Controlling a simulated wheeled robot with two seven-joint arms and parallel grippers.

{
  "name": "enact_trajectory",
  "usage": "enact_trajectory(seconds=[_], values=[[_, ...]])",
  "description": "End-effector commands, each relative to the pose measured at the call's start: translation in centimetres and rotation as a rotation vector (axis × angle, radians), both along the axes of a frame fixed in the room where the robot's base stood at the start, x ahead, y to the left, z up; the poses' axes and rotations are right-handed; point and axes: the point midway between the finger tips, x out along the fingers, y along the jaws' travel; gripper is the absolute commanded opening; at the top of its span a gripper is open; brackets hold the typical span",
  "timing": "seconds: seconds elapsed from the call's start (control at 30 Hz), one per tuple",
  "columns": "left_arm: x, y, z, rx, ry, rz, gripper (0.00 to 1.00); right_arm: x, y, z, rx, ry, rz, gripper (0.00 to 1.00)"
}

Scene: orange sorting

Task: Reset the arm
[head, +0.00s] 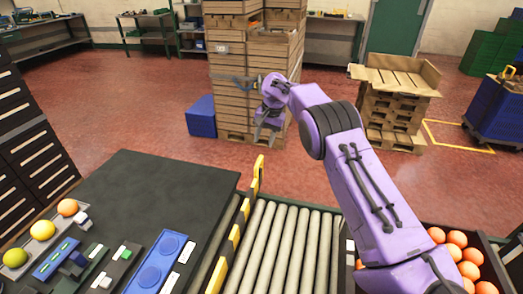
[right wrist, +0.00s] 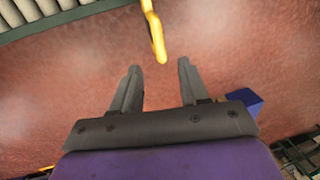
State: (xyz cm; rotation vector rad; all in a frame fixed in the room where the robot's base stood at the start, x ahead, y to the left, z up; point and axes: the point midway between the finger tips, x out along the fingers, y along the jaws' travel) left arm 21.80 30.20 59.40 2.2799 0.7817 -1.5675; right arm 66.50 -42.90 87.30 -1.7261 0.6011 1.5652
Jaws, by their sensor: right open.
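My right arm (head: 345,160) is purple and reaches up from the bottom right of the head view, over the roller conveyor. Its gripper (head: 262,128) is raised in front of the stacked wooden crates, with floor beneath it in the picture. In the right wrist view the right gripper (right wrist: 158,78) has two grey fingers standing apart with nothing between them. A yellow bar end (right wrist: 154,35) shows just beyond the fingertips there. My left gripper is not in the head view.
The roller conveyor (head: 285,240) has a yellow-edged rail on its left. A dark table (head: 150,190) stands left of it. Three fruits, including an orange (head: 68,208), sit at the far left. Several oranges (head: 457,238) lie in a crate at right. Tall crates (head: 235,90) stand behind.

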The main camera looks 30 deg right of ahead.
Motion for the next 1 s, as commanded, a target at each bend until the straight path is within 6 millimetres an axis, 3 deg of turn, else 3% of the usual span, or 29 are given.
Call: enact_trajectory(seconds=[0.2,0.53,0.67,1.0], values=[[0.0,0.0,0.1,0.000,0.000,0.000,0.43,-0.3,-0.2,1.7,0.001,0.001,0.000,0.44],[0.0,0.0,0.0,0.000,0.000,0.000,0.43,-0.3,-0.2,1.2,0.000,0.003,0.000,0.44],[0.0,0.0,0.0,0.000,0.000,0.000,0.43,0.0,0.1,-0.8,0.000,0.005,0.000,0.44],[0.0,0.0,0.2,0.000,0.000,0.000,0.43,1.1,1.1,-8.8,-0.001,0.008,0.003,0.44]])
